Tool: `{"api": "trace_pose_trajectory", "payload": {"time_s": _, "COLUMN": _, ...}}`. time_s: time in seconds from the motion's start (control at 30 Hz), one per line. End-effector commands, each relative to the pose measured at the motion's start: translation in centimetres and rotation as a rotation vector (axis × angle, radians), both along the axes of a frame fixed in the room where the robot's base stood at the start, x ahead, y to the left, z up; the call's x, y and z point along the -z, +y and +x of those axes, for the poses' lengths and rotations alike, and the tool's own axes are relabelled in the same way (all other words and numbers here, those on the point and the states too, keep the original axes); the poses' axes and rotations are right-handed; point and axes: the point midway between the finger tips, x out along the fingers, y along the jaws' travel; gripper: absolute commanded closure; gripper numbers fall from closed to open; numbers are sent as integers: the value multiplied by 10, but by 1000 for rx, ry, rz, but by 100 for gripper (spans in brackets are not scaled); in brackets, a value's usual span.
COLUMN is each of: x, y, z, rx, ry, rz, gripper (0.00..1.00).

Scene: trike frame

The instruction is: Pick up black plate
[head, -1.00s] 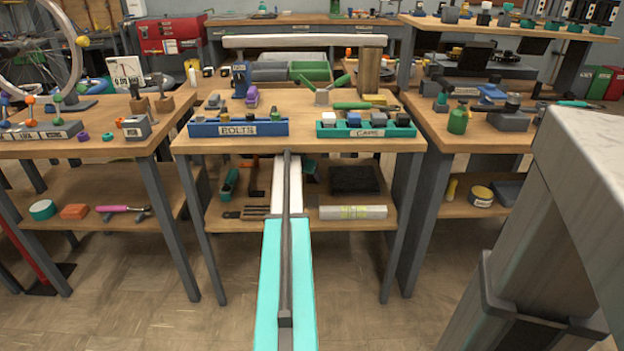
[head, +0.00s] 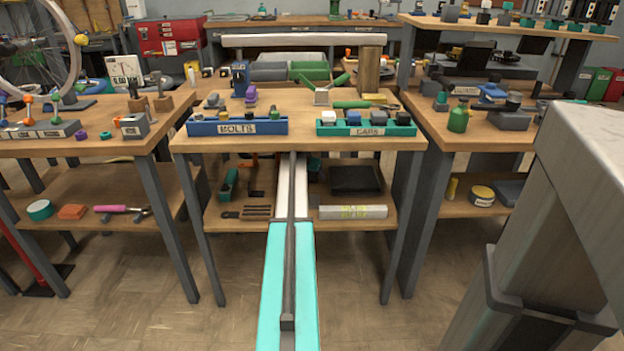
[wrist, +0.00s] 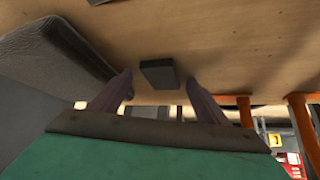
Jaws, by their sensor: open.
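A small dark block-like plate (wrist: 158,74), which looks like the black plate, lies on a wooden surface in the wrist view. My gripper (wrist: 158,79) has its two fingers apart, one toward each side of the plate. The plate shows in the gap between the fingertips; I cannot tell whether they touch it. In the head view my arm reaches in under the middle table's top, and the tabletop hides my gripper. A larger black flat thing (head: 355,180) lies on the lower shelf to the right of the arm.
The middle table's lower shelf (head: 300,226) also holds a rolled white tube (head: 352,212) and a dark green tool (head: 229,184). The tabletop with its blue bolts bin (head: 238,126) and green caps bin (head: 366,130) is above the arm. A large grey rounded thing (wrist: 50,55) is close at left in the wrist view.

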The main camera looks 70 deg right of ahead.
Motion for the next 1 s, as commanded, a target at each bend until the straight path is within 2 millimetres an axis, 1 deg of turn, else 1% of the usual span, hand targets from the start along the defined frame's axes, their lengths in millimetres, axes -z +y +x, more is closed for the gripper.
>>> {"api": "trace_pose_trajectory", "payload": {"time_s": 0.23, "x": 0, "y": 0, "z": 1, "rx": 0, "ry": 0, "rz": 0, "gripper": 31}}
{"api": "trace_pose_trajectory", "payload": {"time_s": 0.27, "x": 0, "y": 0, "z": 1, "rx": 0, "ry": 0, "rz": 0, "gripper": 34}}
{"api": "trace_pose_trajectory", "payload": {"time_s": 0.3, "x": 0, "y": 0, "z": 1, "rx": -1, "ry": 1, "rz": 0, "gripper": 41}}
{"api": "trace_pose_trajectory", "payload": {"time_s": 0.63, "x": 1, "y": 1, "z": 1, "rx": -1, "ry": 1, "rz": 2, "gripper": 97}}
{"api": "trace_pose_trajectory", "payload": {"time_s": 1.0, "x": -1, "y": 1, "z": 1, "rx": -1, "ry": 0, "rz": 1, "gripper": 98}}
